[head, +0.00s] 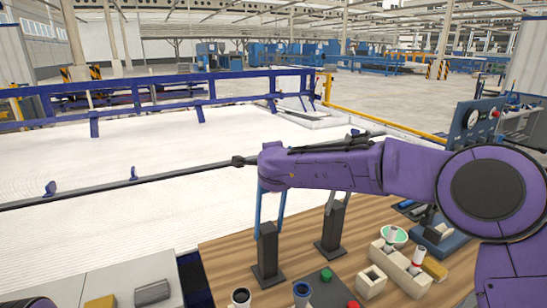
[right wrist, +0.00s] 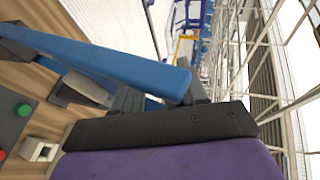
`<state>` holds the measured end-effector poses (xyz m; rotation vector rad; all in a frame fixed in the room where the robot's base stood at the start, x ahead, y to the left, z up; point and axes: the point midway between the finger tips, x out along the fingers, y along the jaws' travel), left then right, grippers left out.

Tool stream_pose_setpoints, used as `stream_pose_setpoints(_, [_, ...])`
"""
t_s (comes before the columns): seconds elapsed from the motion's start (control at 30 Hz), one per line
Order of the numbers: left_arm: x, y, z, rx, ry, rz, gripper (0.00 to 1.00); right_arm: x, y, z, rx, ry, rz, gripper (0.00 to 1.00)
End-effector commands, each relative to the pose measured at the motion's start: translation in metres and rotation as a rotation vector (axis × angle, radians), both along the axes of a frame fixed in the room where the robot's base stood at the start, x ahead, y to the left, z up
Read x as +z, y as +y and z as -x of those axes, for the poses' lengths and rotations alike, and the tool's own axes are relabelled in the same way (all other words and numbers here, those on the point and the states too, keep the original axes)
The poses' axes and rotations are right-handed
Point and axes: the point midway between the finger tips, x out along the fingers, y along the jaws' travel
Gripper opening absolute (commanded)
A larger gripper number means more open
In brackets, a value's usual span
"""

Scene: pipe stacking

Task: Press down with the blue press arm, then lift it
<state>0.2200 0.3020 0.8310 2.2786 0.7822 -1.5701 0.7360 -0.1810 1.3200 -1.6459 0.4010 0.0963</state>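The blue press arm (right wrist: 110,64) crosses the right wrist view as a long bar from the left edge. Its end lies by the dark fingers of my right gripper (right wrist: 160,98). I cannot tell whether they touch it or how far apart they are. In the head view my purple right arm reaches in from the right over the table, and its wrist hides most of the press. Thin blue parts (head: 283,202) show below the wrist, near two black posts (head: 268,252) (head: 332,232). My left gripper is not in view.
The wooden table (head: 225,255) holds a green and red button box (head: 326,285), pale blocks (head: 372,280) and pipe pieces (head: 302,290) at the front. A blue gauge panel (head: 466,122) stands at the right. A white mesh area (head: 140,225) lies left of the table.

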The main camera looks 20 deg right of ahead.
Motion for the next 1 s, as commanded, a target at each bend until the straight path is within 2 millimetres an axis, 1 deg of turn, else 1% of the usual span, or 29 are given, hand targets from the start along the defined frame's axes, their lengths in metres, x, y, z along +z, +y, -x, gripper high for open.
stream_pose_setpoints(0.37, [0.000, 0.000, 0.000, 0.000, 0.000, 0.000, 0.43, 0.002, -0.001, 0.000, -0.001, -0.002, 0.000, 0.39])
stream_pose_setpoints(0.47, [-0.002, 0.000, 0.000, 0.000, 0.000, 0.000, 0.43, 0.002, 0.000, 0.003, -0.001, -0.004, -0.001, 0.39])
stream_pose_setpoints(0.57, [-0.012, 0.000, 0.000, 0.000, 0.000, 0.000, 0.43, 0.005, 0.003, 0.017, -0.001, -0.006, -0.001, 0.39])
stream_pose_setpoints(0.7, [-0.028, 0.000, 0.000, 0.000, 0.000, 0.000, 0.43, 0.014, 0.010, 0.049, 0.001, -0.008, -0.001, 0.39])
stream_pose_setpoints(0.8, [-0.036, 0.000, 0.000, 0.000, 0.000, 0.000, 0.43, 0.021, 0.015, 0.071, 0.000, -0.006, -0.001, 0.39])
stream_pose_setpoints(0.9, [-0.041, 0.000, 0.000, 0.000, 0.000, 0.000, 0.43, 0.027, 0.018, 0.087, 0.000, -0.005, -0.002, 0.39])
stream_pose_setpoints(1.0, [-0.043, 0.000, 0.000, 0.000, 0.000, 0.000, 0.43, 0.031, 0.020, 0.096, -0.001, -0.004, -0.002, 0.39])
